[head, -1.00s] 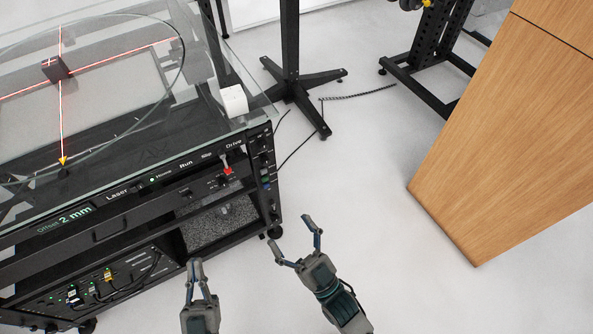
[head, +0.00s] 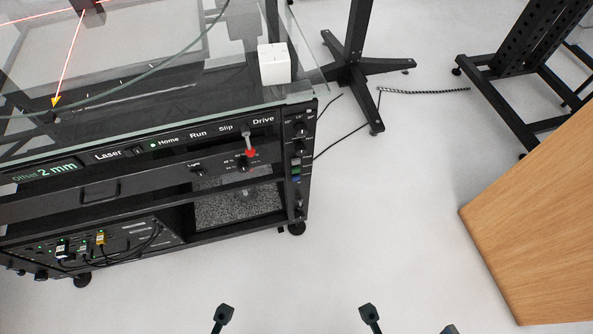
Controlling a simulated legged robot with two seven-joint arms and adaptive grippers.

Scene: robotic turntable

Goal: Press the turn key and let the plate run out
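The glass round plate (head: 172,68) lies on top of the black turntable unit, only its near part in view. A dark block (head: 86,5) and red laser lines are on it. Below Drive is a lever with a red tip (head: 250,153). No key marked turn can be made out. My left gripper (head: 223,314) shows just a fingertip at the bottom edge. My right gripper (head: 409,321) shows two tips spread apart, empty. Both are well short of the panel.
A black stand foot (head: 365,68) and cables are behind. The floor (head: 370,220) between is clear.

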